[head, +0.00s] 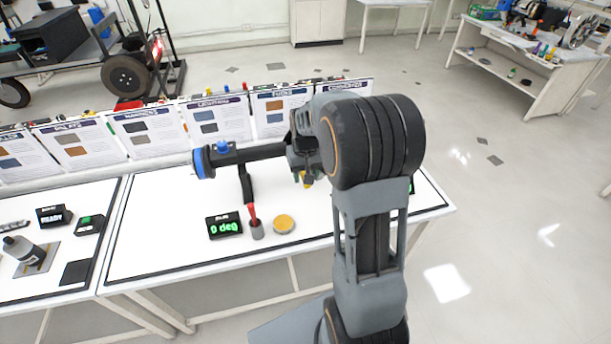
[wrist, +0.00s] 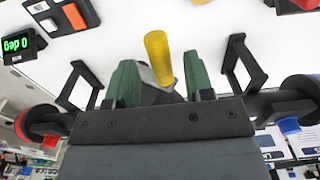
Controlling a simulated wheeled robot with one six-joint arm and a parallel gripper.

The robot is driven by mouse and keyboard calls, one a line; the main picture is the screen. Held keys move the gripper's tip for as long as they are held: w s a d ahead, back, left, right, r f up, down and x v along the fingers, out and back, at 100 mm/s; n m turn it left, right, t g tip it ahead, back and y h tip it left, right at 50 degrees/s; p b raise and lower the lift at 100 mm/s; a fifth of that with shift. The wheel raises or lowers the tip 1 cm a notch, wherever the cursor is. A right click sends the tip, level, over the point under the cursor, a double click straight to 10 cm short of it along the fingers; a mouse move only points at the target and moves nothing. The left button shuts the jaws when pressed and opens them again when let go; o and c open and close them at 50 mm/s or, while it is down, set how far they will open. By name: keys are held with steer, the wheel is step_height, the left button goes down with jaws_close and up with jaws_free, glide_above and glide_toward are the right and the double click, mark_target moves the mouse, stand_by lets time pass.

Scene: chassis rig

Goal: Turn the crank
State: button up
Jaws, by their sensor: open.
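The crank's yellow handle (wrist: 158,58) stands between the two green fingertips of my gripper (wrist: 161,76) in the wrist view. The fingers are apart, with visible room on both sides of the handle. In the head view, only a small yellow bit of the handle (head: 307,182) shows below my gripper (head: 303,168). The rig's black bar (head: 257,152) runs left from there to a blue end (head: 203,162), on a black stand. A grey crank part behind the handle is mostly hidden by my gripper. A display (head: 224,226) reads 0 deg.
Several posters (head: 213,118) line the table's back edge.

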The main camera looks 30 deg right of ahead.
steer(key=shift+f, duration=0.65)
jaws_close()
